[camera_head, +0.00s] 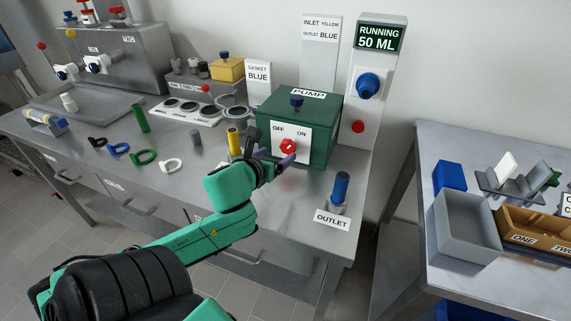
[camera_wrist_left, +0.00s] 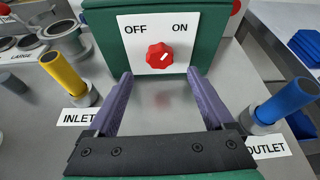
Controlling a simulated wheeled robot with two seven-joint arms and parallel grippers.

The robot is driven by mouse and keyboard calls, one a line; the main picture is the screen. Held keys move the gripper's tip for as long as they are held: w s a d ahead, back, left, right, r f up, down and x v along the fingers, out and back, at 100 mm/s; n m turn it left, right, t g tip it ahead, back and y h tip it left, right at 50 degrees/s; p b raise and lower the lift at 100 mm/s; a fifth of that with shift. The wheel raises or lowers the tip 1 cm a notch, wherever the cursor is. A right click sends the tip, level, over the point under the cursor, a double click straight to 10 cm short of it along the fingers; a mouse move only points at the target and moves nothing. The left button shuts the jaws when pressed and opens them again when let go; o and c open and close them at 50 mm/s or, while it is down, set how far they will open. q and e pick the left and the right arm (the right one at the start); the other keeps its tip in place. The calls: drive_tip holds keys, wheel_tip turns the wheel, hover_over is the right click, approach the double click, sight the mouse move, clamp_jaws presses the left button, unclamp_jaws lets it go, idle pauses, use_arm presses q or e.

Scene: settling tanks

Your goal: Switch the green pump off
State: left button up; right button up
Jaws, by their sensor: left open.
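The green pump (camera_head: 321,148) is a box on the steel bench, labelled PUMP on top. Its white front plate reads OFF on the left and ON on the right. A red knob (camera_head: 288,146) sits on this plate. In the left wrist view the knob (camera_wrist_left: 160,57) has a white mark slanting up and right, towards ON. My left gripper (camera_head: 276,158) is open in front of the plate. Its purple fingers point at the pump, one to each side and short of the knob, with nothing between them. My right gripper is not in view.
A yellow inlet tube (camera_wrist_left: 63,71) stands left of the gripper and a blue outlet tube (camera_head: 340,187) right of it. A panel (camera_head: 379,45) behind the pump reads RUNNING 50 ML. A second table with trays is right.

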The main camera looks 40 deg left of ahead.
sight(287, 148)
use_arm(q)
drive_tip(key=shift+f+b+x, duration=0.25)
drive_tip(key=shift+b+x, duration=0.35)
drive_tip(key=shift+x, duration=0.55)
drive_tip(key=x, duration=0.2)
drive_tip(key=p+x, duration=0.1)
drive_tip(key=shift+w+a+r, duration=0.15)
drive_tip(key=shift+w, duration=0.3)
drive_tip(key=shift+w+a, duration=0.1)
drive_tip(key=shift+w, duration=0.25)
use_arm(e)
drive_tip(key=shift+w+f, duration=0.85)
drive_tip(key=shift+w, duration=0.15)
use_arm(q)
drive_tip(key=shift+s, duration=0.1)
clamp_jaws()
